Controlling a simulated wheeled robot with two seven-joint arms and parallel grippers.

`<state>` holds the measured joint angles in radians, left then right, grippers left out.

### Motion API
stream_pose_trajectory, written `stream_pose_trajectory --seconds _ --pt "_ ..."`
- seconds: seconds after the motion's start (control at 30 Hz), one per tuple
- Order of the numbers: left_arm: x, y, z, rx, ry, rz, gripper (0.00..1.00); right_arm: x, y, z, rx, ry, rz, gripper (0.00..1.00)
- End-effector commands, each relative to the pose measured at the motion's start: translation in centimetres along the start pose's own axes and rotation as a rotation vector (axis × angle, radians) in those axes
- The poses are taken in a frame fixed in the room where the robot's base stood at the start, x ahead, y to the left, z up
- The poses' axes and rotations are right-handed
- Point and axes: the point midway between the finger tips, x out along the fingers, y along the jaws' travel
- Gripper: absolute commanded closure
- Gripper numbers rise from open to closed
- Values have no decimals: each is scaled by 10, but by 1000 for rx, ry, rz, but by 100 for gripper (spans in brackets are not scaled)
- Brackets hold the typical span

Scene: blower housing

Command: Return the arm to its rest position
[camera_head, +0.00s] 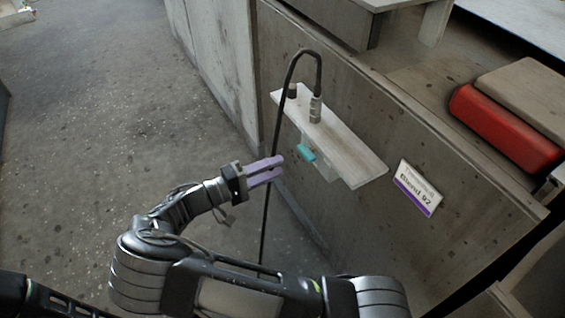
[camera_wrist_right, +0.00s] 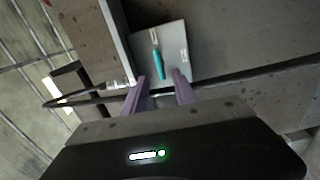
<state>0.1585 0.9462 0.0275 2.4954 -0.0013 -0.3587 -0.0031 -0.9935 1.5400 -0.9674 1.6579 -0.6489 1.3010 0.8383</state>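My right gripper (camera_head: 279,168) has two purple fingers, parted with an empty gap between them. It is left of a pale shelf (camera_head: 352,165) on the concrete wall and apart from its teal handle (camera_head: 307,154). In the right wrist view my right gripper (camera_wrist_right: 162,88) points toward a light plate (camera_wrist_right: 175,50) with the teal handle (camera_wrist_right: 158,64) on it, beyond the fingertips. My left gripper is not in view.
A black cable (camera_head: 276,130) loops from a metal connector (camera_head: 315,108) on the shelf and hangs close to my right fingers. A sign (camera_head: 418,187) is on the wall at right. A red block (camera_head: 505,130) lies above. Open floor (camera_head: 90,110) is at left.

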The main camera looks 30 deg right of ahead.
Motion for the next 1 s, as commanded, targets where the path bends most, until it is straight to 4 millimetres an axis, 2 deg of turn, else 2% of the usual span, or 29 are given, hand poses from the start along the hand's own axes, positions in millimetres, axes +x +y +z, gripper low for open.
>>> stream_pose_trajectory --seconds 0.5,0.63,0.73,0.83,0.93,1.0 --pt "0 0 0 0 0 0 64 0 -1 0 -2 -1 -2 66" --pt "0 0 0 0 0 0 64 6 -14 6 -31 -14 -37 66" --pt "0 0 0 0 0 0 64 20 -40 19 -95 -42 -110 66" --pt "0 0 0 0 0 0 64 35 -84 44 -189 -86 -242 66" --pt "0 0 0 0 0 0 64 44 -142 85 -301 -141 -436 66" --pt "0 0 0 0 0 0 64 40 -185 122 -375 -183 -607 66"
